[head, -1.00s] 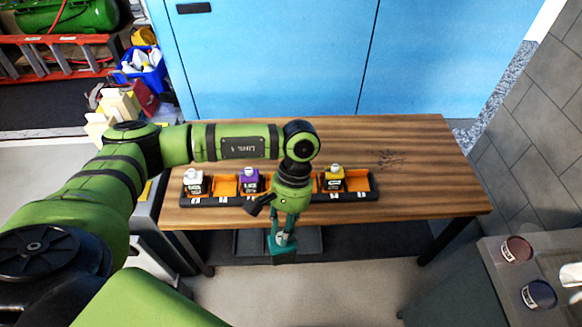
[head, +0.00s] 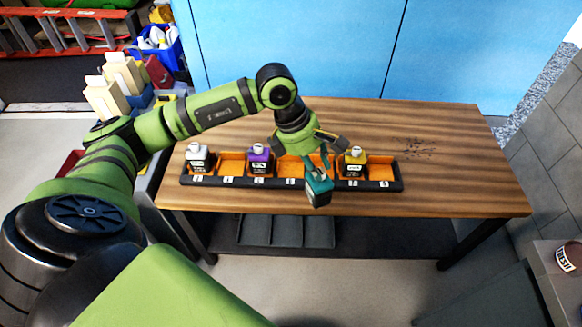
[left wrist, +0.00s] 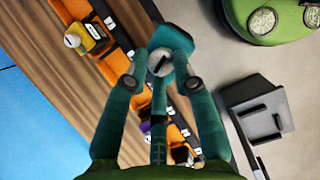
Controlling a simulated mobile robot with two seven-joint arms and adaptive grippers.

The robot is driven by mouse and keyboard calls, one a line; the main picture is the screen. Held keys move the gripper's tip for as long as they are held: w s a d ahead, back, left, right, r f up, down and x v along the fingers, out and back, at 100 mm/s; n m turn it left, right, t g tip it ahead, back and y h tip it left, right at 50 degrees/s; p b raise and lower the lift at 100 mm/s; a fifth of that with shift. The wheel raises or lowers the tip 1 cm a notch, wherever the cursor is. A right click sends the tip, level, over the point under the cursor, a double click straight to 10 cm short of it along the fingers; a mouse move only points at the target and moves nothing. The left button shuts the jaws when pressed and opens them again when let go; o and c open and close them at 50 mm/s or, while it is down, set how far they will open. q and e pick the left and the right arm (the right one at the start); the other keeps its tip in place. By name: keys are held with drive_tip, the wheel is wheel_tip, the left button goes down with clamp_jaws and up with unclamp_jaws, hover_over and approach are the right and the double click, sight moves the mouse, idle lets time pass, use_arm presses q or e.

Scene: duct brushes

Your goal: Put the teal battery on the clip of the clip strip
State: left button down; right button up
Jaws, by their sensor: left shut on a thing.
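My left gripper (head: 317,164) is shut on the teal battery (head: 319,188), which hangs slightly tilted below the fingers. In the head view the battery overlaps the front edge of the clip strip (head: 389,186), between the purple and yellow batteries; I cannot tell its exact height. The strip is a long black rail with orange bays along the table's front. In the left wrist view the teal battery (left wrist: 180,46) with its pale round cap sits between the fingertips (left wrist: 162,62), beside the strip (left wrist: 116,62). My right gripper is not in view.
A white battery (head: 198,159), a purple battery (head: 259,160) and a yellow battery (head: 353,163) stand in the strip with empty orange bays between. The wooden table (head: 460,185) is clear to the right. Blue cabinet doors (head: 300,50) stand behind.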

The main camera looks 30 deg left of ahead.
use_arm(q)
drive_tip(key=w+a+f+n+t+y+b, duration=0.2)
drive_tip(key=w+a+f+n+y+b, duration=0.1)
drive_tip(key=w+a+f+n, duration=0.7)
drive_tip(key=shift+w+a+f+n+t+y, duration=0.25)
drive_tip(key=shift+a+f+n, duration=0.35)
drive_tip(key=shift+a+n, duration=1.1)
drive_tip(key=c, duration=1)
unclamp_jaws()
drive_tip(key=shift+s+a+m, duration=0.15)
drive_tip(key=shift+a+m, duration=0.15)
drive_tip(key=shift+m, duration=0.1)
drive_tip(key=shift+b, duration=0.3)
drive_tip(key=b+v, duration=0.1)
drive_tip(key=v, duration=1.1)
drive_tip(key=shift+d, duration=0.1)
